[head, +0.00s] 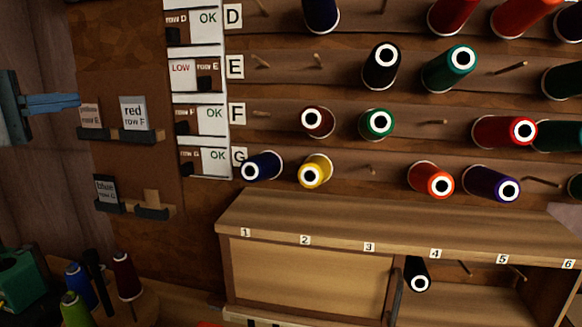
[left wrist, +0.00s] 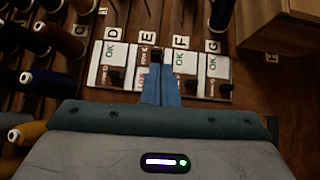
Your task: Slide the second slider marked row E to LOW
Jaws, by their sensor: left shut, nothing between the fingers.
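The row E slider (head: 208,70) is the second one down on the white label strip in the head view. It sits at the right end of its track, near the letter E, with the red word LOW (head: 180,69) showing to its left. It also shows in the left wrist view (left wrist: 156,57), just beyond my fingertips. My left gripper (head: 78,101) is shut and empty at the left of the head view, its blue fingers pointing right, apart from the slider. In the left wrist view its fingers (left wrist: 161,72) hide part of the row E panel. My right gripper is not in view.
The row D slider (head: 174,33), row F slider (head: 183,122) and row G slider (head: 186,165) sit left with OK showing. Card holders, one with a red row F card (head: 133,113), stand on the board between gripper and strip. Thread spools on pegs fill the right.

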